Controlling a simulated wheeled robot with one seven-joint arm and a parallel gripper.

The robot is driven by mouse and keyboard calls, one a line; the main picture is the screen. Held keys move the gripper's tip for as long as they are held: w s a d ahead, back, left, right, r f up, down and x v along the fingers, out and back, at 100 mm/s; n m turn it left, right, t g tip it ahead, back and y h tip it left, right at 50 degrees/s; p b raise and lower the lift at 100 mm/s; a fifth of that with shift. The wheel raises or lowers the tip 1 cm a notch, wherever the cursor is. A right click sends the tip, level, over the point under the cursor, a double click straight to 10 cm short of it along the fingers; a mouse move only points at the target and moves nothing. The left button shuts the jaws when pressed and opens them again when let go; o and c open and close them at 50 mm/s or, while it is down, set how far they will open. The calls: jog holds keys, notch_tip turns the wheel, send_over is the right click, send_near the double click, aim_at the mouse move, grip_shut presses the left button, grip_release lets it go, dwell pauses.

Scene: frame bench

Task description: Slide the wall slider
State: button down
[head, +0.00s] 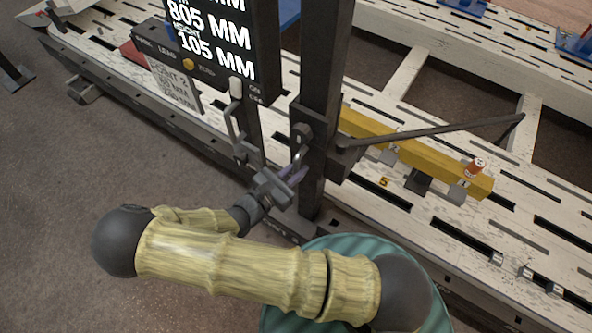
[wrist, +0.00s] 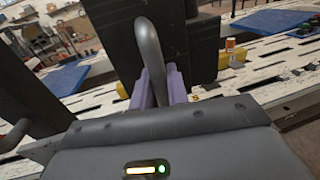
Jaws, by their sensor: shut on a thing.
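A dark upright post (head: 325,60) carries a dark sliding block (head: 312,135), which I take to be the wall slider. A bent grey metal handle (head: 301,147) sticks out from the block. My gripper (head: 291,174) is at the lower part of this handle, shut on it. In the wrist view the curved handle (wrist: 150,42) rises from between my purple fingers (wrist: 164,88), with the dark post (wrist: 174,30) close behind. The handle's lower end is hidden by my gripper.
A display panel (head: 215,45) with white figures stands left of the post, a grey lever (head: 233,118) below it. A thin dark arm (head: 430,132) reaches right over a yellow beam (head: 420,158). An orange-and-white can (head: 475,167) stands on the beam. Open floor (head: 60,200) lies left.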

aim_at(309, 146)
notch_tip(309, 146, up, 7)
jog(key=p, duration=0.4)
jog(key=shift+f, duration=0.2)
jog(key=c, duration=1.4)
grip_release()
jog(key=shift+a+f, duration=0.1)
jog(key=shift+a, duration=0.05)
jog(key=b+v, duration=0.2)
jog(key=v, duration=1.5)
jog(key=shift+b, duration=0.4)
jog(key=shift+s+a, duration=0.1)
jog(key=shift+s, duration=0.05)
